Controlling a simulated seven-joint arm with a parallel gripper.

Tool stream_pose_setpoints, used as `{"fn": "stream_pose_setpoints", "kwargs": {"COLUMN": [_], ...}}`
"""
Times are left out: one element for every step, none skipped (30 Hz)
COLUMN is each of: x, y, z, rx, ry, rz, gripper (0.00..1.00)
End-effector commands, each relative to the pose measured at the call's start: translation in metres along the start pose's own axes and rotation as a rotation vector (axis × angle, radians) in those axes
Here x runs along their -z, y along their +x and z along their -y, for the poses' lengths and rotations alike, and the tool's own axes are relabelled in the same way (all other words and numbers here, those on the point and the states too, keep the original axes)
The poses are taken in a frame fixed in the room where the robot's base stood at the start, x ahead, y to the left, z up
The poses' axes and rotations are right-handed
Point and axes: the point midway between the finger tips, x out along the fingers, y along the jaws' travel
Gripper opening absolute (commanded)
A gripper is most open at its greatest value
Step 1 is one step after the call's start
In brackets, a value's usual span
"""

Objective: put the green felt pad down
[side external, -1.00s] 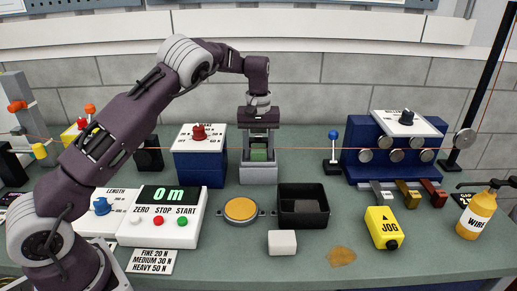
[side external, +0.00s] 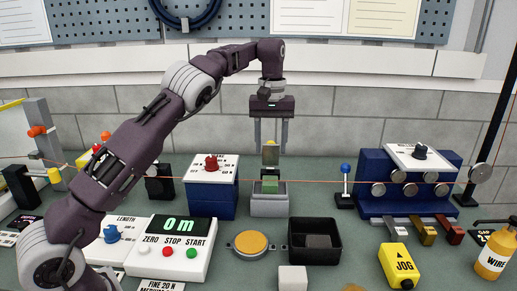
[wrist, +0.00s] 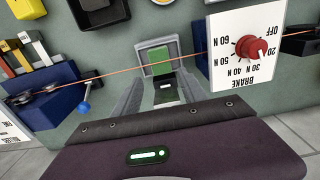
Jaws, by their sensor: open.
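The green felt pad (side external: 270,187) sits in the grey block-like holder (side external: 268,207) at the middle of the bench. In the wrist view the pad (wrist: 157,62) lies inside the holder's pale frame (wrist: 143,50), with the orange wire (wrist: 120,76) crossing the view close by. My gripper (side external: 271,149) points down above the holder. Its two fingers are apart, on either side of the upright part, and higher than the pad. They do not hold the pad.
A blue brake box (side external: 210,197) stands left of the holder, and a blue roller stand (side external: 375,197) stands to the right. A blue-knobbed lever (side external: 345,180) is nearer on the right. A black tray (side external: 315,252) and round yellow-topped dish (side external: 250,243) sit in front.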

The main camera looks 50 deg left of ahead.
Motion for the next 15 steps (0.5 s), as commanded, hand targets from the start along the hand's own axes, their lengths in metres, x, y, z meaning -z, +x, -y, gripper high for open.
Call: {"fn": "stream_pose_setpoints", "kwargs": {"x": [0.0,0.0,0.0,0.0,-0.001,-0.004,-0.007,-0.013,-0.023,-0.035,-0.048,-0.07,-0.087,-0.107,-0.135], "y": [-0.001,-0.002,-0.002,-0.003,-0.005,-0.014,-0.024,-0.035,-0.054,-0.068,-0.081,-0.096,-0.106,-0.114,-0.122], "z": [0.0,0.0,0.0,0.001,0.001,0.004,0.007,0.011,0.019,0.025,0.033,0.043,0.051,0.059,0.071], "rx": [0.0,0.0,0.0,-0.002,-0.007,-0.023,-0.041,-0.062,-0.099,-0.127,-0.155,-0.19,-0.213,-0.233,-0.256], "ry": [0.0,0.0,0.0,-0.001,-0.001,-0.001,0.0,0.001,0.01,0.022,0.041,0.073,0.104,0.141,0.196], "rz": [0.0,0.0,0.0,0.0,-0.001,-0.007,-0.01,-0.016,-0.025,-0.033,-0.043,-0.057,-0.071,-0.087,-0.111], "gripper": [0.5,0.5,0.5,0.5,0.5,0.5,0.5,0.5,0.5,0.5,0.5,0.5,0.5,0.5,0.5]}}
